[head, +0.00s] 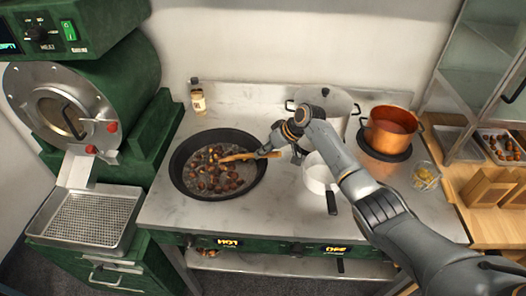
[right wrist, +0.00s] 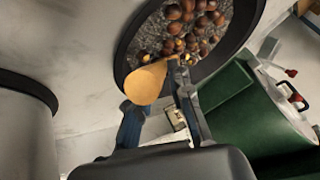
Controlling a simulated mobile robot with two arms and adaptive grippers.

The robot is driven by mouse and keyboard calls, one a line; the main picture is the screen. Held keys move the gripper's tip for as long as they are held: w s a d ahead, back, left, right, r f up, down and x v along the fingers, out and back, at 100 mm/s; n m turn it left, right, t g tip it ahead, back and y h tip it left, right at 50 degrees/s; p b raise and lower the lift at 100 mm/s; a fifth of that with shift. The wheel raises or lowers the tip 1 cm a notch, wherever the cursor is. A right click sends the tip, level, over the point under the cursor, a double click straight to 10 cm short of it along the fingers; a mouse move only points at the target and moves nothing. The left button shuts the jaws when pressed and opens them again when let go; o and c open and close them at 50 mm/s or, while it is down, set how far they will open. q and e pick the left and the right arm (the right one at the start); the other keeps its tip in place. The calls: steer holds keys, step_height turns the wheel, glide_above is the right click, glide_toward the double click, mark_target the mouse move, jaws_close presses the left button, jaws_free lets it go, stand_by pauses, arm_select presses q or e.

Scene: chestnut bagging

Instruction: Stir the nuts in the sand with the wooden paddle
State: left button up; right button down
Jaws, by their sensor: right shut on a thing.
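A wide black pan (head: 177,184) sits on the left of the steel counter and holds grey sand with brown nuts (head: 216,178) spread over it. The wooden paddle (head: 238,157) reaches from the right over the pan's rim, its far end among the nuts. My right gripper (head: 268,150) is shut on the paddle's handle end, just right of the pan. In the right wrist view, the paddle (right wrist: 146,84) shows end-on at the fingers, and the pan's nuts (right wrist: 190,22) lie beyond it. The paddle's far end is hidden there. My left gripper is not in view.
A white pan (head: 318,178) with a dark handle stands under my right forearm. A steel pot (head: 338,103) and a copper pot (head: 391,128) stand behind. A small jar (head: 198,101) stands behind the pan. A green roaster (head: 135,85) with a mesh tray (head: 88,217) is at left.

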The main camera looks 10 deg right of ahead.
step_height(320, 180, up, 12)
steer(key=p, duration=1)
stand_by(0.6)
